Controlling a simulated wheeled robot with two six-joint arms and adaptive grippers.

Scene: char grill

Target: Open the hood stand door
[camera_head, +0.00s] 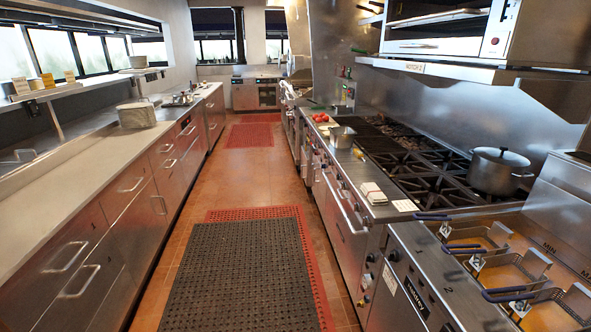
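No door in view can be told for sure as the hood stand door. On the right, a steel range (345,215) has a long-handled front door that looks shut. The fryer cabinet front (402,290) in the near right also looks shut. On the left, steel drawers and doors (110,238) with bar handles run under the counter and look shut. A steel hood panel (325,40) stands farther back, above the cooking line. Neither of my grippers is in view.
The aisle between the two rows is open, with a black mat (245,275) over a red mat (312,262) on the tile floor. A lidded pot (498,171) stands on the burners. Fryer baskets (515,268) have handles reaching toward the aisle. A steel shelf (465,70) overhangs the range.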

